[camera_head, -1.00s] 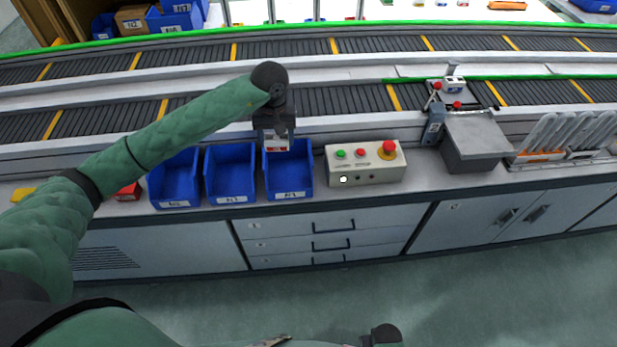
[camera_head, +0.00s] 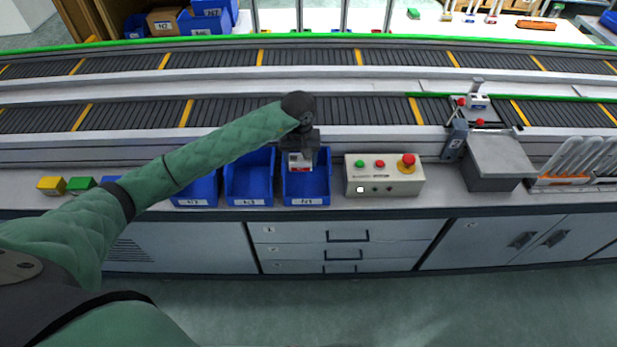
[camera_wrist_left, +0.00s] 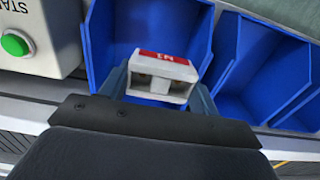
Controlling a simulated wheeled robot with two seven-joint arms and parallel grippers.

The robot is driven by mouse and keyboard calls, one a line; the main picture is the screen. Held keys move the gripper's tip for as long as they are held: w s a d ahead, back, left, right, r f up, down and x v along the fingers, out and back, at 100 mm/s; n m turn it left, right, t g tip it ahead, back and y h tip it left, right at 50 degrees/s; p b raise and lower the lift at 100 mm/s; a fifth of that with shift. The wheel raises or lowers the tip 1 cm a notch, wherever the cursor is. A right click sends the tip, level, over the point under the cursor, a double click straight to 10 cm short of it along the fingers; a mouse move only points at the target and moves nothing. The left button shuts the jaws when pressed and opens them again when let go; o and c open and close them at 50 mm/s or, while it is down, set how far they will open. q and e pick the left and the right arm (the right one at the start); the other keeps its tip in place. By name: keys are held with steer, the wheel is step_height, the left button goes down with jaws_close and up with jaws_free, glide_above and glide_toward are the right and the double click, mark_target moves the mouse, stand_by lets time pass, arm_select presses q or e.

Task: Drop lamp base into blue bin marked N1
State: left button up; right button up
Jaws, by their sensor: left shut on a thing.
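My left gripper (camera_head: 300,152) is shut on the lamp base (camera_head: 299,165), a small white block with a red label. In the left wrist view the lamp base (camera_wrist_left: 158,84) sits between the two fingers, its red label reading N1. The gripper holds it over the rightmost blue bin (camera_head: 318,187) of the row in the head view. That bin's front label is small and looks like N1. The bin's blue interior (camera_wrist_left: 125,25) shows behind the lamp base in the left wrist view. My right gripper is not in view.
Other blue bins (camera_head: 248,187) stand to the left. A control box (camera_head: 384,182) with coloured buttons is close on the right. A conveyor (camera_head: 230,110) runs behind. A grey box (camera_head: 497,160) and a rack (camera_head: 572,183) stand farther right.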

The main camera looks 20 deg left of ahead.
arm_select(q)
steer(key=shift+f, duration=0.15)
steer(key=o, duration=1.1)
steer(key=shift+c, duration=0.2)
steer(key=shift+r, duration=0.25)
step_height(320, 180, up, 7)
steer(key=b, duration=0.3)
steer(key=shift+r, duration=0.15)
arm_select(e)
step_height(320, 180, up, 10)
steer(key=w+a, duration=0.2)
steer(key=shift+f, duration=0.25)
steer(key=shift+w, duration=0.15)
